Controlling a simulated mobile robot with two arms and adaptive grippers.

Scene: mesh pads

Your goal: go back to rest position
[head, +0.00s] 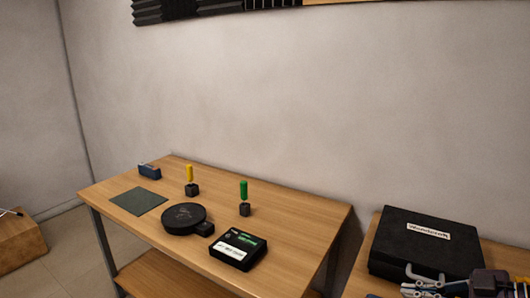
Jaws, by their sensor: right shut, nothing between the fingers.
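My right gripper (410,282) shows at the bottom right corner, its fingers pointing left. It is shut with nothing held, in front of a black case (425,243) with a white label. Whether it touches the case I cannot tell. My left gripper is not in view. The wooden table (310,218) in the middle is clear of my arms.
On the table are a dark green mat (139,201), a blue block (149,171), a yellow-handled tool (190,174) and a green-handled tool (244,190) in black holders, a round black device (184,218) and a black box (238,250). A wooden box (20,243) stands far left.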

